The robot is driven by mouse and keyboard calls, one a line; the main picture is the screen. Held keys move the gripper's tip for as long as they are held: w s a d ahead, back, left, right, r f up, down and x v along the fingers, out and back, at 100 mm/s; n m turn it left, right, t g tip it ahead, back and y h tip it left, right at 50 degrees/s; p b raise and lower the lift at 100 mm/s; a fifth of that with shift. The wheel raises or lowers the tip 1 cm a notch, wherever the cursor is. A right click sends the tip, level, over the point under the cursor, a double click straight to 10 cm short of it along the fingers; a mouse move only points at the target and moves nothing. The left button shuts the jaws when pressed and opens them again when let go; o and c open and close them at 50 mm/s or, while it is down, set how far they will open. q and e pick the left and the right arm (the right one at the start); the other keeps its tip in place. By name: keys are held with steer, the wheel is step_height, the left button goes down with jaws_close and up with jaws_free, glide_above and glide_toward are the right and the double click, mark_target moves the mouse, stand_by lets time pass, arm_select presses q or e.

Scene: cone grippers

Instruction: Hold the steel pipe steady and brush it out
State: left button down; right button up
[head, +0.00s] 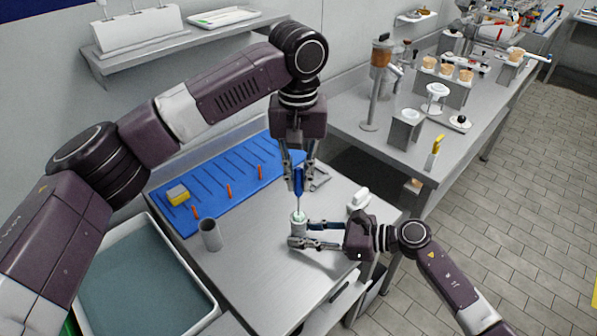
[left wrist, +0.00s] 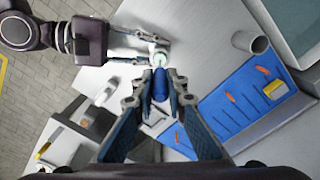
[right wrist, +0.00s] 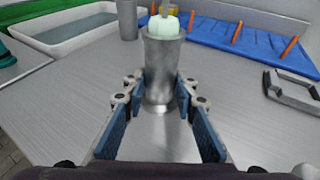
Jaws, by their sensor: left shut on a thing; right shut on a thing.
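The steel pipe (right wrist: 163,62) stands upright on the table in the right wrist view, and shows in the head view (head: 298,229). My right gripper (head: 299,234) is shut on it from the right, one finger on each side. My left gripper (head: 298,183) points down above the pipe, shut on the blue handle of a brush (left wrist: 160,86). The brush's thin stem runs down to a pale green head (right wrist: 162,28) at the pipe's mouth. The head's upper part shows above the rim; its lower end is hidden inside the pipe.
A second grey cylinder (head: 210,236) stands left of the pipe. Behind is a blue mat (head: 243,184) with orange pegs and a yellow block (head: 177,194). A grey-white basin (head: 207,300) lies at left. A grey bracket (right wrist: 292,88) lies near the mat.

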mark_target(298, 195)
arm_select(q)
steer(key=shift+f, duration=1.55)
steer(key=shift+r, duration=2.45)
steer(key=shift+f, duration=2.5)
steer(key=shift+r, duration=2.55)
steer(key=shift+r, duration=3.75)
arm_select(e)
steer(key=o, duration=1.5)
